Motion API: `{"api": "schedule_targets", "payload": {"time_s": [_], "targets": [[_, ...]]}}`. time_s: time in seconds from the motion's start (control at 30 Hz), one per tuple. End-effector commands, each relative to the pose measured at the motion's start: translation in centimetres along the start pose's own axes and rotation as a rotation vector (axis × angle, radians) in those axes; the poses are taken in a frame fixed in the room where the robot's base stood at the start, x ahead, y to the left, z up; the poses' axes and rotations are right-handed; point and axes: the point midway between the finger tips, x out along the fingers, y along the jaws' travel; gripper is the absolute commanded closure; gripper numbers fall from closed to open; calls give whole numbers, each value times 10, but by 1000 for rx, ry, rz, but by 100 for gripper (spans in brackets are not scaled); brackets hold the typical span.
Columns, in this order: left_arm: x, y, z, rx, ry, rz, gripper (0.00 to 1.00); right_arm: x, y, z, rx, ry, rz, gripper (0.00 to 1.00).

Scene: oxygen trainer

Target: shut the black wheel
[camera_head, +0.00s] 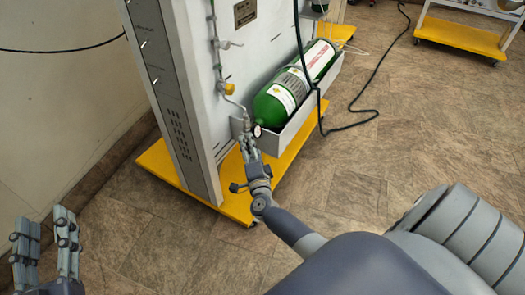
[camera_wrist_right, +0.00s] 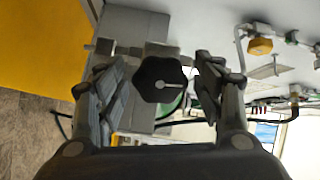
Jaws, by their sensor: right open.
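The black wheel (camera_wrist_right: 160,79) is a lobed knob with a pale metal stem at its centre, seen face-on in the right wrist view. My right gripper (camera_wrist_right: 156,68) is open, with one finger on each side of the wheel and gaps visible between fingers and wheel. In the head view my right gripper (camera_head: 247,150) reaches the pipe end beside the green cylinder (camera_head: 290,85); the wheel is hard to make out there. My left gripper (camera_head: 45,230) is open and empty at the lower left, far from the panel.
The white panel stand (camera_head: 255,55) rises from a yellow base (camera_head: 228,205). A pipe with a yellow fitting (camera_head: 227,88) runs down it. The grey tray (camera_head: 300,118) holds the cylinder. A black hose (camera_head: 350,124) trails over the floor.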

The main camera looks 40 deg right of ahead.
Motion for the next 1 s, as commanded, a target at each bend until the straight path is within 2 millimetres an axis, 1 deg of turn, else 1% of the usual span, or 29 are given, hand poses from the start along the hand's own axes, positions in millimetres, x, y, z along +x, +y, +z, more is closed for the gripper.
{"api": "schedule_targets", "payload": {"time_s": [0.03,0.2,0.53,0.67,0.77,1.0], "targets": [[1,0,-4,0,0,0,60,0,-2,-1,-57,-2,0,38],[2,0,-10,0,0,0,60,0,-2,-1,-255,-1,-1,38],[3,0,-14,0,0,0,60,1,-1,0,-615,-1,-2,38],[2,0,-7,0,0,0,60,0,1,1,-731,-1,-3,38],[0,0,3,0,0,0,60,1,3,1,-804,0,-3,38],[-7,0,33,0,0,0,60,1,4,2,-954,1,-6,38]]}}
